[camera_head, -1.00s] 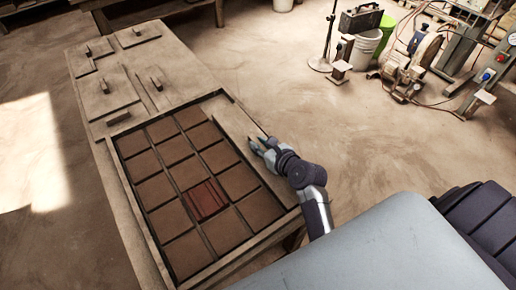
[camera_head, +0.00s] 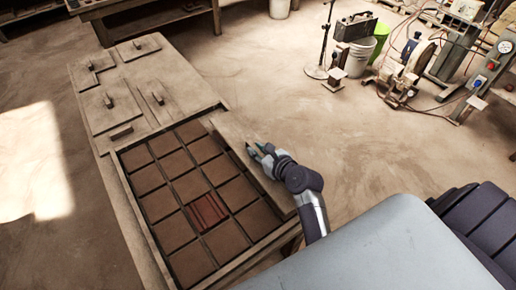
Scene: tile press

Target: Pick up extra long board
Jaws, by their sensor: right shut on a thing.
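A long plain wooden board (camera_head: 232,129) runs along the right side of the tile frame (camera_head: 137,220). It overlaps the frame's right edge. My right gripper (camera_head: 257,151) is shut on this board's outer edge, near the middle of its length. The gripper hides a small part of that edge. Whether the board is clear of the frame beneath it is hard to tell. My left gripper is out of view.
Brown tiles (camera_head: 184,132) and one reddish ribbed tile (camera_head: 207,213) fill the frame's grid. Several handled boards (camera_head: 106,99) lie on the table's far part. Buckets (camera_head: 360,55) and machines stand back right. The floor right of the table is clear.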

